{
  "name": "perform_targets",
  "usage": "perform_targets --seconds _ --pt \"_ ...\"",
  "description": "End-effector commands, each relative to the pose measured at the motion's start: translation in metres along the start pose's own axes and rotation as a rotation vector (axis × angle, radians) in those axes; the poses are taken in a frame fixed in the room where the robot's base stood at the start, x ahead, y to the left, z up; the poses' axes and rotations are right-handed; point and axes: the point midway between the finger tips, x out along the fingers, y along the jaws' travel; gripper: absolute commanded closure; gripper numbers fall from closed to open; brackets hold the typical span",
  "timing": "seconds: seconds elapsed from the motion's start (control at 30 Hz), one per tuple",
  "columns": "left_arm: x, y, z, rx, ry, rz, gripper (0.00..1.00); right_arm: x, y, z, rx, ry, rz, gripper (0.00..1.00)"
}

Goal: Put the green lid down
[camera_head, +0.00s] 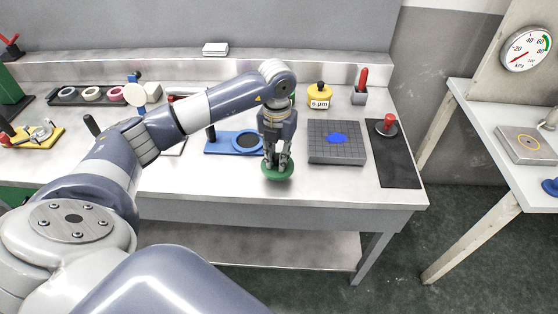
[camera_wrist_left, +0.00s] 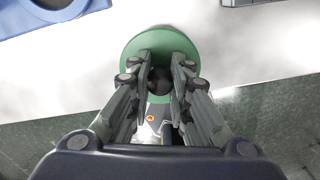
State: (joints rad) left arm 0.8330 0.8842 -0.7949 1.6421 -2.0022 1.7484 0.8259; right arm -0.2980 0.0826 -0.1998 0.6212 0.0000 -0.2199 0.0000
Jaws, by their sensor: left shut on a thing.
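The green lid (camera_head: 277,175) is a round green disc near the front edge of the steel bench, in the middle of the head view. My left gripper (camera_head: 277,163) points straight down over it and is shut on its middle part. The green lid (camera_wrist_left: 133,58) also shows in the left wrist view, between and beyond the fingertips of my left gripper (camera_wrist_left: 160,72). I cannot tell whether the lid's underside touches the bench top. My right gripper is not in view.
A blue plate (camera_head: 218,147) with a round recess lies behind and left of the lid. A grey grooved block (camera_head: 318,156) with a blue patch stands to the right. A black mat (camera_head: 399,170) lies farther right. The bench's front edge (camera_head: 330,203) is close.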

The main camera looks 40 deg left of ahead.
Motion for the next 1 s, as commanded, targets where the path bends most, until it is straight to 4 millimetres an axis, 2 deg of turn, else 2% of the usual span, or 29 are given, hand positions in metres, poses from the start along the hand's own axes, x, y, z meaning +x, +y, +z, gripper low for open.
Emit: perform_targets --seconds 0.1,0.23,0.5,0.83,0.87,0.9,0.93,1.0 --pt "0.001 -0.002 0.008 0.001 0.001 0.000 1.00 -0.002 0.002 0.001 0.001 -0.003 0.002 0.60" --pt "0.005 -0.001 0.010 0.001 0.003 0.001 1.00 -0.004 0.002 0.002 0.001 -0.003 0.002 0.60" --pt "0.036 -0.001 0.010 0.001 0.001 0.001 1.00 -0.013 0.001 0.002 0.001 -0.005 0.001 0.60" --pt "0.041 -0.001 0.010 0.001 0.000 0.001 1.00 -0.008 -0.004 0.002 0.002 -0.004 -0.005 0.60" --pt "0.041 -0.001 0.010 0.001 0.000 0.001 0.80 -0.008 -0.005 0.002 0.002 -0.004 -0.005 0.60" --pt "0.040 -0.001 0.010 0.001 0.000 0.001 0.71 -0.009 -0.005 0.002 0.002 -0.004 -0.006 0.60" --pt "0.040 -0.001 0.010 0.001 0.000 0.001 0.64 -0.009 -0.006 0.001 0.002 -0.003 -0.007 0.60" --pt "0.040 -0.001 0.010 0.001 0.001 0.001 0.62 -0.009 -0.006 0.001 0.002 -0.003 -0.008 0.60"
